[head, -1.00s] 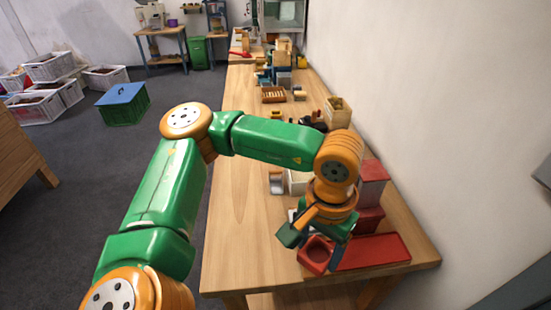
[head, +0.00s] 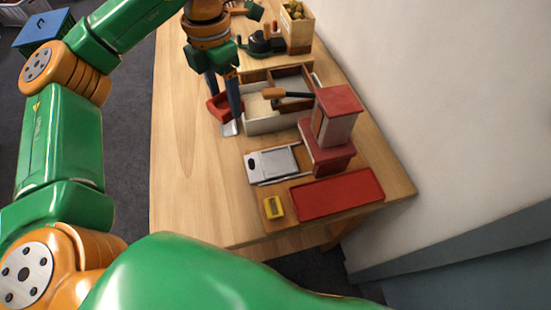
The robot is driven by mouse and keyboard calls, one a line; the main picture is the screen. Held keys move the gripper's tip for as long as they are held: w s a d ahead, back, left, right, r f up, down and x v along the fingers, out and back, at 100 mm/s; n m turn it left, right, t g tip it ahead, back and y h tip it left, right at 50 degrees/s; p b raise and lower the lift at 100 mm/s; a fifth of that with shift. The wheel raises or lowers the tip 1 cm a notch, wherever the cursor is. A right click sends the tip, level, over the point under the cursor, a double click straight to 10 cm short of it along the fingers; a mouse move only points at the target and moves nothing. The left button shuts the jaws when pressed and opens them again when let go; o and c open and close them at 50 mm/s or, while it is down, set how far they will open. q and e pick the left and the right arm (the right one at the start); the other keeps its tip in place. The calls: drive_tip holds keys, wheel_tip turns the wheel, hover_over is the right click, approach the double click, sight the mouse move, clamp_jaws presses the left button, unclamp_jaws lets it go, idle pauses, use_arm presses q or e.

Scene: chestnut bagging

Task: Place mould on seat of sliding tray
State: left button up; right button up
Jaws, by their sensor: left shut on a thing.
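My left gripper (head: 224,110) points down and is shut on a small red open piece (head: 216,106), which looks like the mould. It holds the piece left of a cream divided box; the fingers partly hide it, and I cannot tell its height above the table. A grey metal plate with a dark hole (head: 272,163), possibly the sliding tray, lies beside a red press-like stand (head: 333,115). A long red tray (head: 338,193) lies in front of the stand. A brown base with a yellow piece (head: 274,207) adjoins its left end. My right gripper is not in view.
A small metal piece (head: 230,128) lies below the gripper. A wooden bin (head: 297,27) stands farther back near the wall. The left part of the wooden table (head: 185,170) is clear.

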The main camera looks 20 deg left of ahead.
use_arm(q)
drive_tip(key=n, duration=0.2)
drive_tip(key=a+n, duration=0.1)
drive_tip(key=n, duration=0.1)
drive_tip(key=w+f+n, duration=0.1)
drive_tip(key=n, duration=0.1)
drive_tip(key=shift+a+n+b, duration=0.3)
drive_tip(key=shift+a+b, duration=0.1)
drive_tip(key=a+n, duration=0.1)
drive_tip(key=n, duration=0.3)
drive_tip(key=n+p, duration=0.1)
drive_tip(key=n, duration=0.1)
hover_over(278, 162)
wheel_tip(278, 162, down, 10)
drive_tip(key=shift+d+r, duration=0.1)
wheel_tip(278, 162, down, 3)
drive_tip(key=shift+r+p, duration=0.1)
drive_tip(key=shift+p, duration=0.75)
drive_tip(key=shift+f+b, duration=0.35)
drive_tip(key=shift+f, duration=0.1)
drive_tip(key=o, duration=1.4)
drive_tip(key=shift+r, duration=0.1)
